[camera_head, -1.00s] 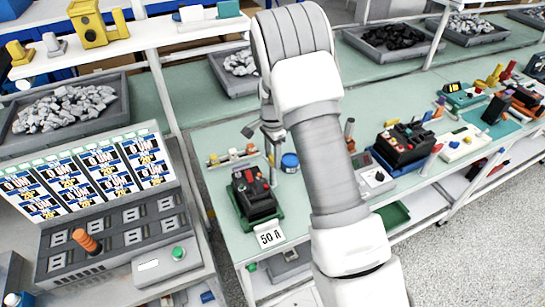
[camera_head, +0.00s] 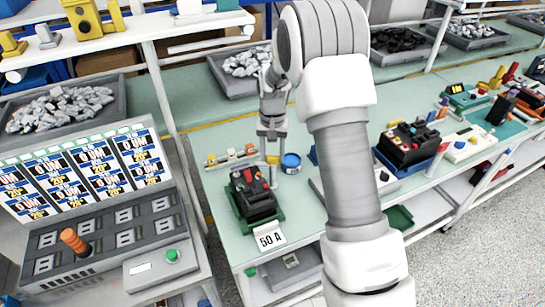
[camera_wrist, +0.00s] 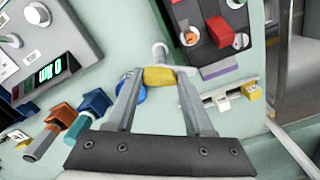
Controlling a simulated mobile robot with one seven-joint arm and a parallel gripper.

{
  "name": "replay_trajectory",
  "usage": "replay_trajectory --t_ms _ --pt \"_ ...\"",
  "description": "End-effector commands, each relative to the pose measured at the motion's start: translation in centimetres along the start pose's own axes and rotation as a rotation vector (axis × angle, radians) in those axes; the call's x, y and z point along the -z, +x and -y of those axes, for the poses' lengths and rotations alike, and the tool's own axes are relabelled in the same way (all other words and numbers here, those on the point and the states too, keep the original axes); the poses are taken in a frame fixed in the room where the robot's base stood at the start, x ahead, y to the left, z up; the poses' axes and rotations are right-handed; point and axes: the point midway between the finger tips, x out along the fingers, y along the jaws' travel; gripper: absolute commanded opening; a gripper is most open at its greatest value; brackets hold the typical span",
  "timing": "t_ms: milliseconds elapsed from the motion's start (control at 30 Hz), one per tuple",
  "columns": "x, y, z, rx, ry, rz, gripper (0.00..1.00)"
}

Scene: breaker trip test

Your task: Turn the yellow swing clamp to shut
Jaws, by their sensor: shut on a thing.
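The yellow clamp piece (camera_wrist: 158,77) sits between my fingertips in the wrist view. In the head view it is a small yellow spot (camera_head: 272,159) under my gripper (camera_head: 271,150), just behind the black breaker. My gripper (camera_wrist: 157,80) is shut on this piece, with a finger on each side. A pale round post (camera_wrist: 159,52) stands just beyond it in the wrist view. The black breaker (camera_head: 255,204) with red and grey parts sits in a green base; part of it shows close by in the wrist view (camera_wrist: 220,50). The clamp's exact angle is hard to tell.
A blue round tub (camera_head: 290,163) stands close to the right of my gripper. A rail with small coloured pieces (camera_head: 232,158) lies to the left. A "50 A" card (camera_head: 270,238) is at the bench front. A console with a green display (camera_wrist: 47,75) is nearby.

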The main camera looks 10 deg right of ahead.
Motion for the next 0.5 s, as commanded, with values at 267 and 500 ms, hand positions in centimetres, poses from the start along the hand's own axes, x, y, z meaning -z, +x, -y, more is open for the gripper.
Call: replay_trajectory --t_ms 267,500 --pt "0.10 -0.03 0.00 0.001 -0.247 -0.003 0.00" --pt "0.09 -0.10 -0.01 0.001 -0.411 -0.003 0.00"
